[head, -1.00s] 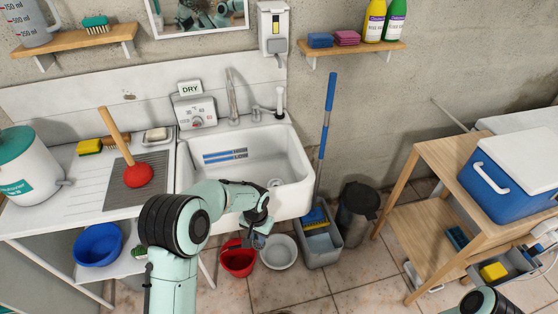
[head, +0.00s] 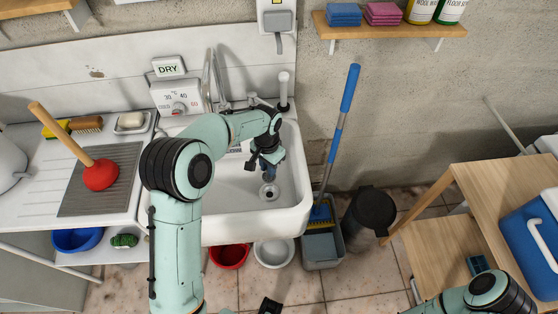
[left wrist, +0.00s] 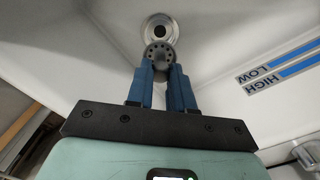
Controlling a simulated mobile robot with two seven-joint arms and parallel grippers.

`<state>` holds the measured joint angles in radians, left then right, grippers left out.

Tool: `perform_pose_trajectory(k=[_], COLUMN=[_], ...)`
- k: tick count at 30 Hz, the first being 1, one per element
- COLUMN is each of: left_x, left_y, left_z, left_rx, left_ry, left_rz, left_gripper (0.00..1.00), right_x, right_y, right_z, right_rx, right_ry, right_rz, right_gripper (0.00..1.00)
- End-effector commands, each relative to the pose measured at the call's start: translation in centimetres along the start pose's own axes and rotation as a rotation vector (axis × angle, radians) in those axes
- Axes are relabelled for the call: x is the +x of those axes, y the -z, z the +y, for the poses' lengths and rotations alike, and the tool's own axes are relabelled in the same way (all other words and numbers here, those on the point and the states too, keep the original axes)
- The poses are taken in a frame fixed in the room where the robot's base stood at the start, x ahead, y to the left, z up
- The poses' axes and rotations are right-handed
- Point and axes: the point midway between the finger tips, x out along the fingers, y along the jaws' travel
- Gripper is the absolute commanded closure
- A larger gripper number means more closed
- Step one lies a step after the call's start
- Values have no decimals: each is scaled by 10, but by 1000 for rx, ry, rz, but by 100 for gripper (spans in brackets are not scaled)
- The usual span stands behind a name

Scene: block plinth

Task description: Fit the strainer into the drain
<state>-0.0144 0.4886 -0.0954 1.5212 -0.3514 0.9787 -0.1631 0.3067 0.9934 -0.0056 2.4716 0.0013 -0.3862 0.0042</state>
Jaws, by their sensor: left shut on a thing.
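My left gripper (head: 268,172) is inside the white sink basin, above the drain (head: 269,191). In the left wrist view its blue fingers (left wrist: 161,85) are shut on the strainer (left wrist: 160,55), a small grey round piece with holes in its face. The drain shows just beyond it as a metal ring with a dark centre (left wrist: 156,27). The strainer looks apart from the drain, with its near edge overlapping the ring in this view; its height above it is hard to tell. A dark part at the bottom edge (head: 270,306) may be my right gripper; its jaws cannot be made out.
The sink (head: 290,215) has a tap (head: 219,85) at the back. A red plunger (head: 100,174) stands on the drainboard at left. A blue-handled mop (head: 340,125) leans right of the sink in a grey bucket (head: 322,250). The basin around the drain is clear.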

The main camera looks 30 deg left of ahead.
Motion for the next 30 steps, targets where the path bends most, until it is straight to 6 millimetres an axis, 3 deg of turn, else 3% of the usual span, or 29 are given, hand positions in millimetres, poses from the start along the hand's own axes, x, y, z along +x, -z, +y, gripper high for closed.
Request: perform_pose_trajectory(k=[1, 3, 14, 30], left_x=[17, 26, 40, 82], left_y=[0, 1, 2, 3], left_z=[0, 0, -1, -1], left_rx=[-1, -1, -1, -1], left_ry=[1, 1, 2, 2], left_rz=[2, 4, 9, 8], left_gripper=[100, 100, 100, 100], right_x=[11, 15, 22, 50], right_y=[-3, -4, -4, -4], right_z=[5, 7, 10, 20], right_rx=[3, 4, 4, 6], right_ry=[-2, -3, -3, -5], right_rz=[-7, -9, -9, -13], right_gripper=[48, 48, 48, 48])
